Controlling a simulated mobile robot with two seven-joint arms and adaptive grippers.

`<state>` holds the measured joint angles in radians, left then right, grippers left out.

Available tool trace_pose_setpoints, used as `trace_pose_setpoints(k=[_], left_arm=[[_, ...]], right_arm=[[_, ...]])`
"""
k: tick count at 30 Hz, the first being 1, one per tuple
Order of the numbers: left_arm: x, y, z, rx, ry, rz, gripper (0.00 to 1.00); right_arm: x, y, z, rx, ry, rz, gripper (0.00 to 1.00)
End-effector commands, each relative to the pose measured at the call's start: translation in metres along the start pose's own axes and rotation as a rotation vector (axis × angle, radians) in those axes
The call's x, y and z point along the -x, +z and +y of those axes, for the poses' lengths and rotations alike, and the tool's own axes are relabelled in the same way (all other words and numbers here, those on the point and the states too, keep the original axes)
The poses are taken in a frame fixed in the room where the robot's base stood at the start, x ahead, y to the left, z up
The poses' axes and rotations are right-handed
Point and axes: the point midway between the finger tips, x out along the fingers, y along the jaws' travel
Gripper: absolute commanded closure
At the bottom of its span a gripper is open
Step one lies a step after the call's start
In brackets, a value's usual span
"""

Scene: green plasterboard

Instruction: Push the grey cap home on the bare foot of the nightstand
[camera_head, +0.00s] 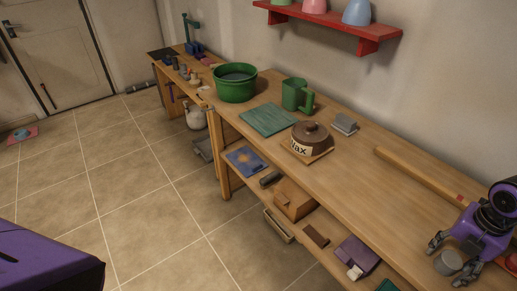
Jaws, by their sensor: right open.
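My right gripper (452,258), purple and dark grey, reaches down over the workbench at the lower right. Its fingers are apart. A grey cylindrical piece (448,263), which looks like the grey cap, stands between or just in front of the fingers. I cannot tell whether they touch it. I cannot make out a nightstand or its bare foot. A long wooden bar (420,175) with a red mark near its right end lies along the back of the bench and runs behind my right arm. My left gripper is not in view.
The workbench (345,185) holds a brown lidded pot (310,133), green mug (296,95), green tub (235,85), green board (268,119) and small grey block (345,124). A lower shelf carries a cardboard box (294,199). A red wall shelf (330,22) hangs above.

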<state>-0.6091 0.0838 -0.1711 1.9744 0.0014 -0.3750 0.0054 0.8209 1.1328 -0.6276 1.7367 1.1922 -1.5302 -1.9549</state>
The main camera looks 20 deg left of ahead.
Motion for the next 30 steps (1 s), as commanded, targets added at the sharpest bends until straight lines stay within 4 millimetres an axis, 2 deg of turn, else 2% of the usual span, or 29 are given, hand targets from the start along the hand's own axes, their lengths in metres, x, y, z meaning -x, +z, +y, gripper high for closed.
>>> trace_pose_setpoints(k=[3, 12, 23, 30], left_arm=[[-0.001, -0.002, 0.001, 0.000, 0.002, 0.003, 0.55], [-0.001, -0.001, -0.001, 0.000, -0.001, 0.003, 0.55], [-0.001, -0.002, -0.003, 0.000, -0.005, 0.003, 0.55], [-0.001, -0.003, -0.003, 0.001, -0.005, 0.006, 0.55]], right_arm=[[0.001, 0.000, 0.000, 0.000, 0.000, 0.000, 0.47], [0.001, 0.000, 0.000, 0.000, 0.000, 0.000, 0.84], [0.005, 0.000, 0.000, 0.000, 0.001, 0.000, 0.84], [0.032, 0.001, 0.000, -0.001, 0.001, -0.002, 0.85]])
